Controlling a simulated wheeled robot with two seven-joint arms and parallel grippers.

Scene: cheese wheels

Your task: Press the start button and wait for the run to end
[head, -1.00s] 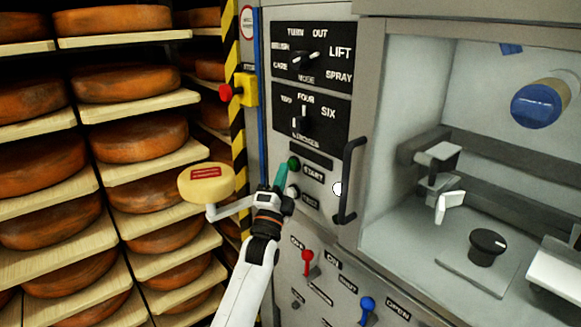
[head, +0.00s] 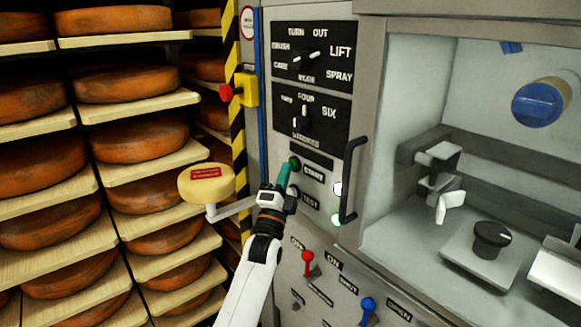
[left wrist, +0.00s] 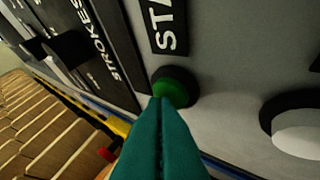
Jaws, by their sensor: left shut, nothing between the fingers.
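The green start button (head: 295,162) sits on the grey control panel beside the START label. In the left wrist view the button (left wrist: 175,88) shows just beyond my teal fingertips. My left gripper (head: 286,170) is shut and empty, its tips at the button; they overlap its lower edge in the wrist view (left wrist: 163,105), and I cannot tell whether they press it. A small green light (head: 336,218) is lit near the lower end of the black door handle. In the open chamber, a black knob (head: 492,237) stands on a raised grey block. My right gripper is not in view.
A black handle (head: 350,180) stands out just right of the button. A pale button (left wrist: 298,130) is close by. A red stop button (head: 226,93), red lever (head: 307,262) and blue lever (head: 367,306) surround the panel. Cheese shelves (head: 100,170) fill the left.

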